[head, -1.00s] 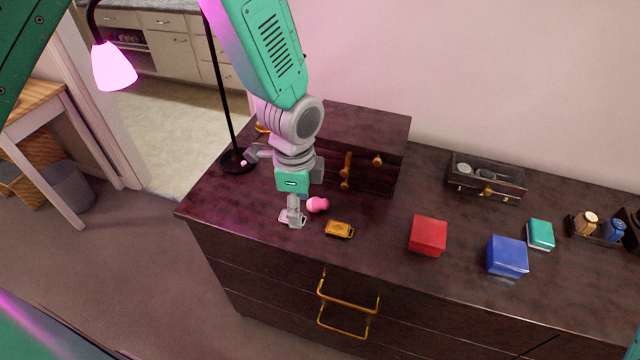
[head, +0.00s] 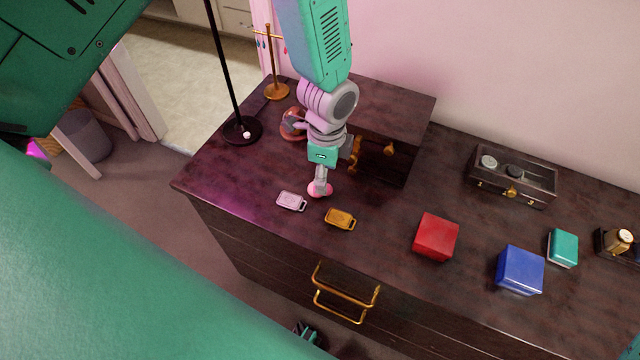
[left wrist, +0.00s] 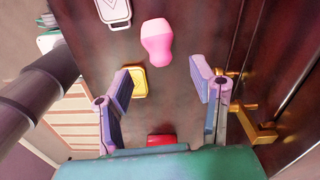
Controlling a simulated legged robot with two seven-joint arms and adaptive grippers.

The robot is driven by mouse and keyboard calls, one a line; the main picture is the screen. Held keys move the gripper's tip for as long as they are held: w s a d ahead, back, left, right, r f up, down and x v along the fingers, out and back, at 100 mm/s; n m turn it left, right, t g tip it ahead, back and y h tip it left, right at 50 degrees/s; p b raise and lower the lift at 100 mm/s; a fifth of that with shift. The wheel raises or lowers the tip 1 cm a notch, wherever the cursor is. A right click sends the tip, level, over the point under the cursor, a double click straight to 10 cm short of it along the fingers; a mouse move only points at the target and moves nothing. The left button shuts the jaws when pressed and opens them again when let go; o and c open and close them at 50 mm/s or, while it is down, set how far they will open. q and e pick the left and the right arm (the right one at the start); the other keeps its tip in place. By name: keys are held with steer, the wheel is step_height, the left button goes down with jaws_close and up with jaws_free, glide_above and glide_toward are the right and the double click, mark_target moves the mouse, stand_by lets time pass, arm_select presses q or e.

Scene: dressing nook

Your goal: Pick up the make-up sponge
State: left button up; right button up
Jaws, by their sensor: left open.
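The pink make-up sponge (left wrist: 157,41) stands out in the left wrist view, on the dark dresser top, beyond the fingertips and slightly left of the middle between them. In the head view only part of the sponge (head: 314,190) shows, mostly hidden by my left gripper (head: 320,180). In the left wrist view my left gripper (left wrist: 161,82) has its fingers spread wide with nothing between them, above the dresser top. I cannot tell its exact height over the sponge. My right gripper is not identifiable in these views.
A pale tag (head: 291,201) and a gold tag (head: 340,219) lie near the sponge. A dark jewellery chest (head: 395,105) with gold knobs stands right behind the gripper. A red box (head: 436,237) and a blue box (head: 519,270) sit to the right. A lamp base (head: 242,131) is at left.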

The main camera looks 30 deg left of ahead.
arm_select(q)
steer(key=shift+w+d+f, duration=0.1)
steer(key=shift+f, duration=0.55)
step_height(320, 180, down, 5)
steer(key=shift+r+p, duration=0.1)
steer(key=shift+p, duration=0.3)
steer(key=c, duration=0.9)
steer(key=shift+r, duration=0.1)
